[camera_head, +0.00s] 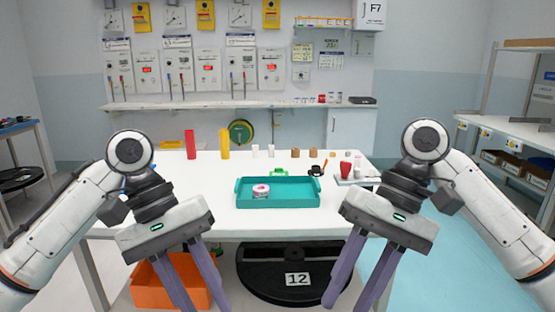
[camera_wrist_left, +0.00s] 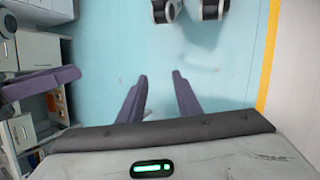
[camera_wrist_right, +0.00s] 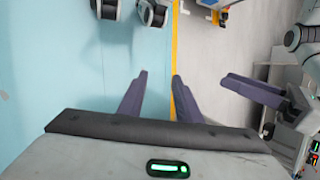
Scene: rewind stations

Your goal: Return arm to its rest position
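My left gripper (camera_head: 203,303) hangs in front of the table at the lower left of the head view, fingers pointing down. In the left wrist view its two purple fingers (camera_wrist_left: 160,76) stand apart with only blue floor between them. My right gripper (camera_head: 343,303) hangs at the lower right in a near mirror pose. In the right wrist view its fingers (camera_wrist_right: 160,75) are apart and empty, over the floor by a yellow line. Both arms are bent, and both grippers are clear of the tabletop.
The white table (camera_head: 225,225) holds a teal tray (camera_head: 290,205) with a pink-and-white roll (camera_head: 261,191) inside. Red (camera_head: 190,145) and yellow (camera_head: 224,144) cylinders stand behind. Below are an orange bin (camera_head: 150,290) and a black round base marked 12 (camera_head: 262,268). Open floor lies right.

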